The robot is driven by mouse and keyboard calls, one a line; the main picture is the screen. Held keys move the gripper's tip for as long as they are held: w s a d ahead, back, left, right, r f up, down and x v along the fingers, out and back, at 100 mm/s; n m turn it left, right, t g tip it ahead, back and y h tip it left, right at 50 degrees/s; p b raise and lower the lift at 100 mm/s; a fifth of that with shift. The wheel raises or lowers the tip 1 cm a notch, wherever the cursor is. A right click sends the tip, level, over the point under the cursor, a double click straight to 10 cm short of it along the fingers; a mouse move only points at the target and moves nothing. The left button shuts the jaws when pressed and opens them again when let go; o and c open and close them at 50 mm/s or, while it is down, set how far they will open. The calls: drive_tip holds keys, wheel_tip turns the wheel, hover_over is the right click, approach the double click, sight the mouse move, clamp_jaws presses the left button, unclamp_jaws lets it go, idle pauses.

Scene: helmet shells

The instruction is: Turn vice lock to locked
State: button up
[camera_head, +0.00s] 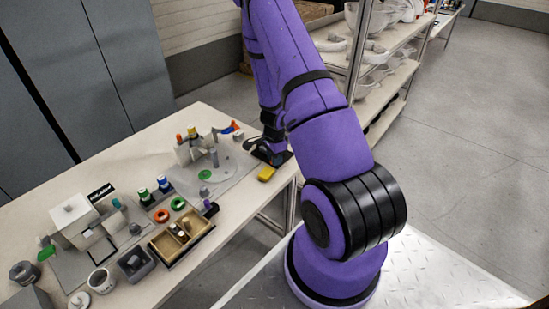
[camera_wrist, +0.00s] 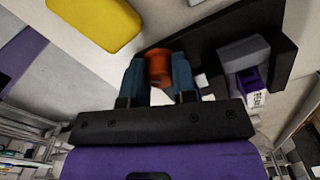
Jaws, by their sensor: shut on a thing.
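An orange-red round knob (camera_wrist: 158,66) shows in the wrist view, with a dark bar-like part (camera_wrist: 215,33) behind it. I take the knob to be the vice lock; its locked or unlocked setting cannot be read. My gripper (camera_wrist: 158,80) has one blue-grey finger on each side of the knob and is shut on it. Beside it, to the right, are a grey block (camera_wrist: 243,53) and a purple part with a white label (camera_wrist: 252,88). In the head view my gripper (camera_head: 267,148) is at the table's far right corner, and my arm hides much of it.
A yellow block (camera_head: 266,173) lies close to my gripper; it also shows in the wrist view (camera_wrist: 95,20). A grey plate (camera_head: 235,170) with small fixtures is to the left. A wooden compartment tray (camera_head: 205,222), rings and spools stand nearer. A shelf rack (camera_head: 390,70) stands behind.

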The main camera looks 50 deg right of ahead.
drive_tip(key=shift+m, duration=0.8)
drive_tip(key=o, duration=0.6)
drive_tip(key=shift+o, duration=0.2)
wheel_tip(320, 180, up, 11)
idle(0.7)
